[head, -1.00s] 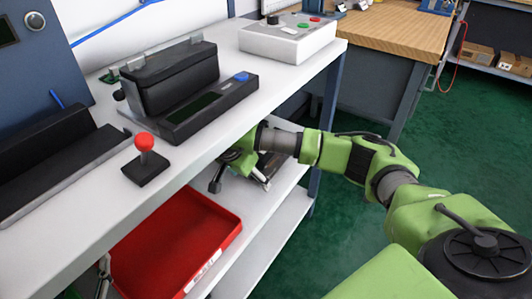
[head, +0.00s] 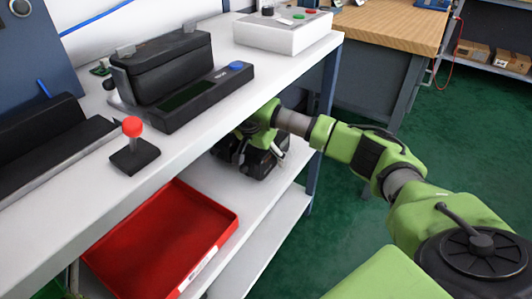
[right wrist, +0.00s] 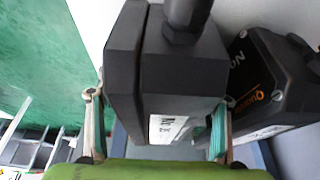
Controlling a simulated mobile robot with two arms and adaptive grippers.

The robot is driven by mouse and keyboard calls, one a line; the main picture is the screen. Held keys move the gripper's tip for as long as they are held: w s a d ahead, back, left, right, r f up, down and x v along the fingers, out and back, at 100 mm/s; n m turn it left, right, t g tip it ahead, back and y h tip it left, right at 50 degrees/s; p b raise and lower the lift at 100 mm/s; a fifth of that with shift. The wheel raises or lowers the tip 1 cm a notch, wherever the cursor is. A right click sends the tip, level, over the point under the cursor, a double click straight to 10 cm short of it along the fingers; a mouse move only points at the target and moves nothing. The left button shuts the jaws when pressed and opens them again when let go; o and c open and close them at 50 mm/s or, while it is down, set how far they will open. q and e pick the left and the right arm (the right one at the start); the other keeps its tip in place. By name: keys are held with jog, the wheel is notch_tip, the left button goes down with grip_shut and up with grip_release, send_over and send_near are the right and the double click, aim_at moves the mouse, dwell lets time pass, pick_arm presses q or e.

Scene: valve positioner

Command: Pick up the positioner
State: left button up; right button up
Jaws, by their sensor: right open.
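A black box-shaped device, which I take to be the positioner (right wrist: 182,72), fills the middle of the right wrist view. It has a round dark stub on top and a white label on its near face. My right gripper (right wrist: 156,112) is open, with one finger on each side of this device. I cannot tell whether the fingers touch it. In the head view the right gripper (head: 238,145) reaches under the top shelf, and dark device parts (head: 260,163) show beside it on the lower shelf. The arm and top shelf hide much of them. My left gripper is not in view.
A second dark device with orange lettering (right wrist: 265,88) stands close on the right in the wrist view. A red tray (head: 165,235) lies on the lower shelf. The top shelf edge (head: 205,132) passes just above the gripper.

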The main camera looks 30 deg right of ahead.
jog(key=shift+c, duration=0.4)
jog(key=c, duration=1.9)
jog(key=shift+w+r, duration=0.1)
grip_shut()
